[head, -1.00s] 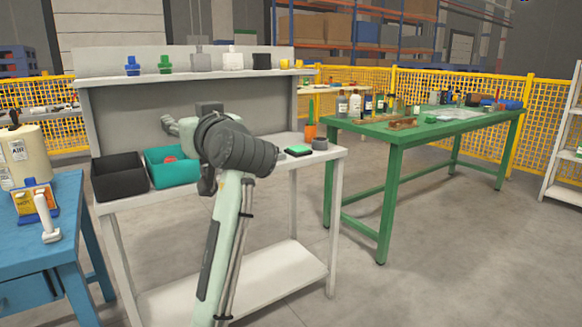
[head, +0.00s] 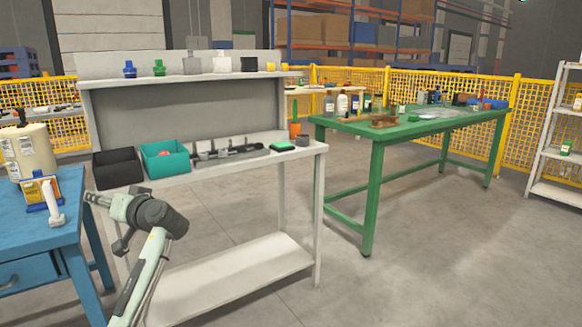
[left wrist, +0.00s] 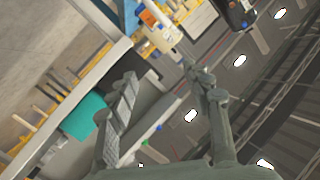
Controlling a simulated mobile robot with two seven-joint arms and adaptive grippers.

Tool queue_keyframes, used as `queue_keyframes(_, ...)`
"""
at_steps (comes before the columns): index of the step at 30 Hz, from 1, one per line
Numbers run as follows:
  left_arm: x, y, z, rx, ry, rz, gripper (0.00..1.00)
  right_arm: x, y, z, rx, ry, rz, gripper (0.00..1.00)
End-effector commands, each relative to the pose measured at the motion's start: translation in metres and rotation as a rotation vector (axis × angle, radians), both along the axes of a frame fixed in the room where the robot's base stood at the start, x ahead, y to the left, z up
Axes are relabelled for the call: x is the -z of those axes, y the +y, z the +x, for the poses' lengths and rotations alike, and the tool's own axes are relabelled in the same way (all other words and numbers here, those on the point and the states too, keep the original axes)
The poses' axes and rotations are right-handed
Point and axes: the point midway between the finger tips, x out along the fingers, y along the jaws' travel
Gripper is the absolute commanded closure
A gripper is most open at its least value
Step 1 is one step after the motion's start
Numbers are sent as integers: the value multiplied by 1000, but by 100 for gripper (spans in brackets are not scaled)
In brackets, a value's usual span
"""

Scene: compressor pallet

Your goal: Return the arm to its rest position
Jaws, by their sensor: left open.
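My left arm comes up from the bottom left of the head view. Its gripper (head: 98,199) points left, below and in front of the white workbench (head: 305,153), near the right edge of the blue table (head: 75,185). In the left wrist view the gripper (left wrist: 162,76) shows two fingers spread well apart with nothing between them. My right gripper is not in view.
A cream tank (head: 27,150) and a white-handled tool (head: 55,208) are on the blue table. Floor between benches is clear.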

Motion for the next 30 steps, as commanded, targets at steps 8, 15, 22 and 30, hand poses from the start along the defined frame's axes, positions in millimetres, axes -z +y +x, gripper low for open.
queue_keyframes(8,47,123,-33,-181,181,108,50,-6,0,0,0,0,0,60)
queue_keyframes(15,108,124,-21,-66,325,-64,50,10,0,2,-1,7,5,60)
queue_keyframes(22,166,77,3,162,447,-287,50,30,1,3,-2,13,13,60)
queue_keyframes(30,210,0,21,464,533,-520,50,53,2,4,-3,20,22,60)
